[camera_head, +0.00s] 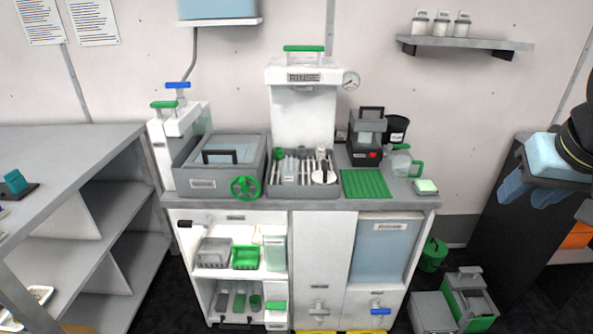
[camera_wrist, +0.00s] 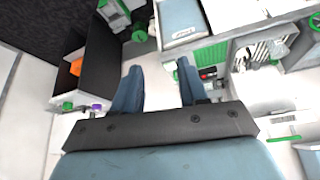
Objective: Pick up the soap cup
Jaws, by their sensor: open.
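No label marks a soap cup. A clear cup-like vessel with a green handle (camera_head: 402,161) stands at the right of the counter, beside a dark dispenser; it may be the soap cup, but I cannot be sure. My gripper (camera_head: 527,192) hangs at the right of the head view, well apart from the counter and the vessel. In the wrist view, my gripper (camera_wrist: 158,88) shows two blue fingers spread apart with nothing between them. I cannot make out the vessel surely in the wrist view.
The dark dispenser (camera_head: 367,135) stands close behind the vessel. A wall shelf (camera_head: 465,43) holds white canisters. A grey shelving unit (camera_head: 85,150) stands left.

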